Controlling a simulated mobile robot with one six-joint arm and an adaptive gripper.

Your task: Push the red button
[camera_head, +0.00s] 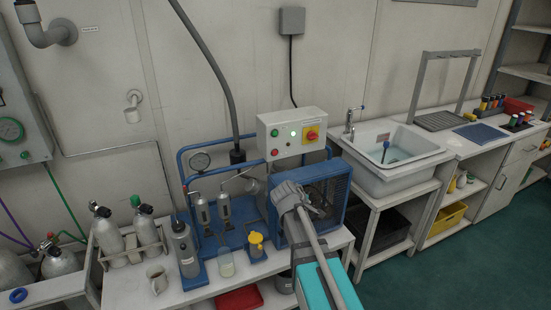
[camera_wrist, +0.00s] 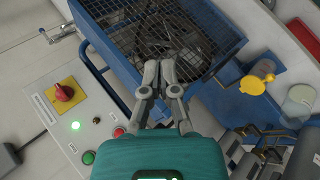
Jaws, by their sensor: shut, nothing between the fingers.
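The red button (camera_head: 274,152) is on the lower left of the white control box (camera_head: 286,148), under a green button (camera_head: 274,133). In the wrist view the red button (camera_wrist: 118,132) lies left of my gripper (camera_wrist: 159,68), close to the box edge. My gripper is shut and empty, apart from the button, with its fingers over the blue-framed wire cage. In the head view my arm's grey end is in front of the cage, below the box; the fingertips are not clear there.
A red rotary knob on a yellow plate (camera_head: 311,134) and a lit green lamp (camera_head: 293,134) share the box. The blue-framed cage (camera_head: 339,207), blue pipe rails and a yellow-topped cup (camera_head: 256,243) crowd the bench. A sink (camera_head: 391,157) stands to the right.

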